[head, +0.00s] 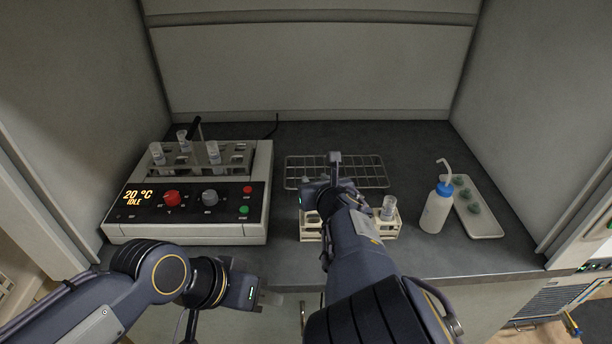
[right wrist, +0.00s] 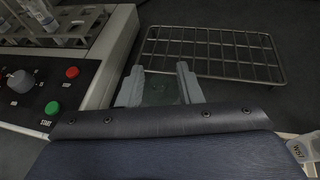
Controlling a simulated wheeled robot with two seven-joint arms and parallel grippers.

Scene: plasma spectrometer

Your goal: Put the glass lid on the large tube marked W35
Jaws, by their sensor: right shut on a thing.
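My right gripper (right wrist: 160,88) is shut on a small translucent greenish piece, seemingly the glass lid (right wrist: 161,93), in the right wrist view. In the head view its fingertips are hidden by my wrist. The large tube (right wrist: 305,150) stands at the right edge of the right wrist view; its label seems to read W35. It is apparently the clear, wide tube (head: 388,207) upright in the right end of the pale rack (head: 384,231) in the head view. The gripper is left of that tube, apart from it. My left gripper (head: 268,298) is low before the bench; its fingers are unclear.
A heating block (head: 185,229) with several tubes stands at left. A low wire rack (head: 370,170) lies at the back middle. A wash bottle (head: 437,208) and a white tray (head: 488,230) with greenish lids (head: 473,208) stand at right. My right arm covers part of the pale rack.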

